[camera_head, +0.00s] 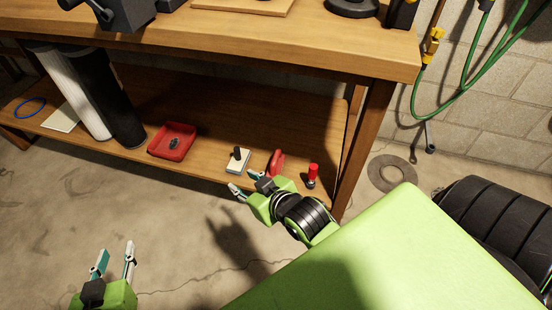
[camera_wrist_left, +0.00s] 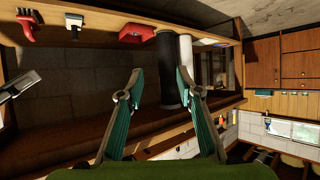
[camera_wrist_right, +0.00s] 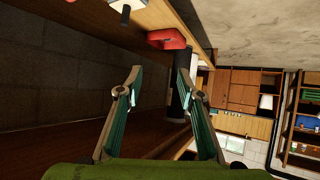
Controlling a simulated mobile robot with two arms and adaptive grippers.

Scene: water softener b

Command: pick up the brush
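Two things on the lower wooden shelf could be the brush; I cannot tell which. One is a pale block with a dark upright handle (camera_head: 237,160); it also shows at the top of the left wrist view (camera_wrist_left: 74,21) and, cut off, in the right wrist view (camera_wrist_right: 124,10). The other is a red handled piece (camera_head: 276,161) to its right, also in the left wrist view (camera_wrist_left: 27,24). My right gripper (camera_head: 245,182) is open and empty, just in front of the shelf edge near both. My left gripper (camera_head: 115,258) is open and empty over the floor, lower left.
A red tray (camera_head: 171,141) with a small dark item lies left on the shelf, beyond it dark and white cylinders (camera_head: 112,95). A small red-topped item (camera_head: 312,172) stands by the table leg (camera_head: 365,145). The workbench top (camera_head: 250,43) overhangs the shelf. The floor in front is clear.

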